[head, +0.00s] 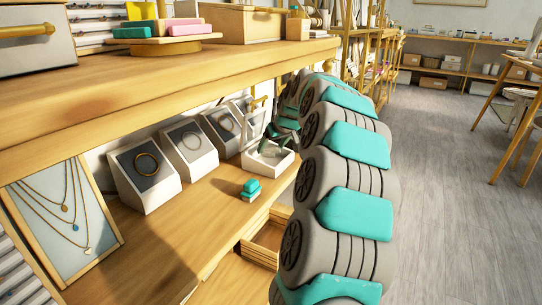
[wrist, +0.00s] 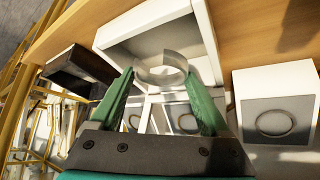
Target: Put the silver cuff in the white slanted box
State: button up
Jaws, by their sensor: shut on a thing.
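The silver cuff (wrist: 161,70) is a shiny, curved metal band between my fingertips in the wrist view. My gripper (wrist: 160,80) has green fingers and is shut on it. The cuff is over the opening of the white slanted box (wrist: 205,38); I cannot tell whether it touches the box. In the head view my gripper (head: 272,146) is over the same white box (head: 279,170) on the lower shelf, and the fingers hide part of its inside. The cuff is too small and covered to make out clearly there.
White display stands with bracelets (head: 146,172) stand in a row left of the box. The upper shelf (head: 165,75) overhangs. A dark box (wrist: 80,70) is at left in the wrist view.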

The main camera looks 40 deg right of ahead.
aim_at(268, 161)
jog(key=shift+w+f, duration=0.1)
jog(key=shift+w, duration=0.15)
jog(key=shift+w+d+f, duration=0.1)
jog(key=shift+f, duration=1.65)
jog(key=o, duration=1.1)
jog(key=shift+f, duration=0.1)
jog(key=shift+c, duration=0.2)
jog(key=shift+r, duration=0.25)
jog(key=v, duration=1.2)
